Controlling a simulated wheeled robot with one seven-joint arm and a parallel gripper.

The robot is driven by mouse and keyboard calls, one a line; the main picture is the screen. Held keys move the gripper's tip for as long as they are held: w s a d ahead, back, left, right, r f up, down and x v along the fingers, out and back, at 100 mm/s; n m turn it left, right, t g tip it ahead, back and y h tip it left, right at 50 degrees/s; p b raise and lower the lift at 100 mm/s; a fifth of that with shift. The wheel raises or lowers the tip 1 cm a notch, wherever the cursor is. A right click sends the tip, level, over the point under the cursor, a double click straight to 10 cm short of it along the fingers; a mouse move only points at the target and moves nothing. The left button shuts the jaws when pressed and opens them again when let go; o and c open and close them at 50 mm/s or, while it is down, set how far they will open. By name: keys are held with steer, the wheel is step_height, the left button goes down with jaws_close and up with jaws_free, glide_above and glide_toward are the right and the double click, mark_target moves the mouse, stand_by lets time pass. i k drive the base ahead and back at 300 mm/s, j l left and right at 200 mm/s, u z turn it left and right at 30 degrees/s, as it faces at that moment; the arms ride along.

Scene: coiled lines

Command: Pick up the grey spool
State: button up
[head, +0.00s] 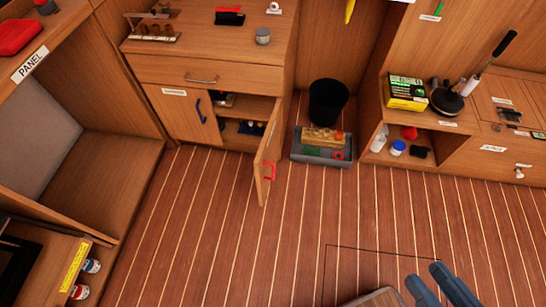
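A small grey round thing with a paler top, which looks like the grey spool (262,36), stands on the wooden counter top (215,55) at the upper middle of the head view. Nothing touches it. My gripper (426,275) shows at the bottom edge, right of the middle, as two blue-grey fingers over the floor. A gap shows between the fingers and nothing is seen in it. The gripper is far from the spool, and the rest of it is cut off by the frame edge.
Below the counter, a cupboard door (268,155) with a red handle hangs open. A grey tray (310,160) and a black bin (327,100) stand right of it. The striped floor is mostly clear.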

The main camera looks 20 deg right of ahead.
mark_target(263, 39)
steer(key=i+u, duration=0.3)
steer(key=i, duration=0.35)
steer(key=i+l+u, duration=0.3)
steer(key=i, duration=0.6)
